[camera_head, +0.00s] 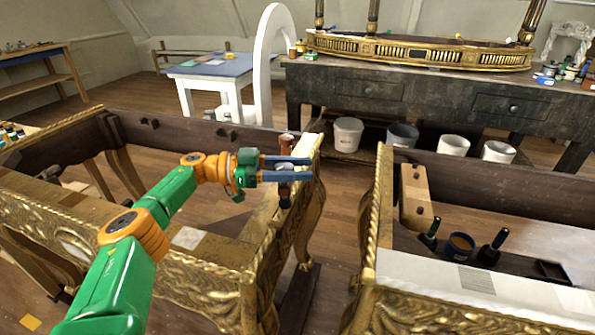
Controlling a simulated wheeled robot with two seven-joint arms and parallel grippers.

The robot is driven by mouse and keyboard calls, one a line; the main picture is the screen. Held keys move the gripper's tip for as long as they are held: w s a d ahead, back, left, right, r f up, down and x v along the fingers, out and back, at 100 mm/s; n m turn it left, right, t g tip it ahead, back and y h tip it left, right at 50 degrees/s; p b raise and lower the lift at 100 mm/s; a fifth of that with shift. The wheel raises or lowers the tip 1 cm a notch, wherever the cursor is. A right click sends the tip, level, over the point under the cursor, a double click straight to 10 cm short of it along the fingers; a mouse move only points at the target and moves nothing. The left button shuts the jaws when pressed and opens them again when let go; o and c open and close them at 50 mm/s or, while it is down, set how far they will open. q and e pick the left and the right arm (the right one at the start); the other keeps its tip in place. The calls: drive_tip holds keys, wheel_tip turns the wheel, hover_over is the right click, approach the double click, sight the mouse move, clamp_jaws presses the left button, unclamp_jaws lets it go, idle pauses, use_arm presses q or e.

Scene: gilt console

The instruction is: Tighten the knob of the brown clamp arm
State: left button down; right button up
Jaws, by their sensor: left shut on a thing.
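My left gripper (307,168) reaches in from the left, over the right end of the left gilt console frame (235,250). Its two blue fingers are closed around a small pale knob (284,168). A brown upright piece (287,143), seemingly part of the brown clamp arm, shows just behind the upper finger. A darker brown part shows just below the lower finger. The fingers cover much of the knob and clamp, so how they join is hard to see. My right gripper is not in view.
A second gilt console (372,235) stands to the right across a gap of bare floor. It carries a wooden block (414,195), dark-handled brushes (490,250) and a small pot (460,246). Behind are a dark workbench (430,98), several buckets and a white arch (264,70).

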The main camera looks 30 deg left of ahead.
use_arm(q)
drive_tip(key=shift+r, duration=0.2)
drive_tip(key=shift+c, duration=1.5)
unclamp_jaws()
drive_tip(key=shift+f, duration=0.1)
drive_tip(key=b+v, duration=0.4)
drive_tip(key=v, duration=0.3)
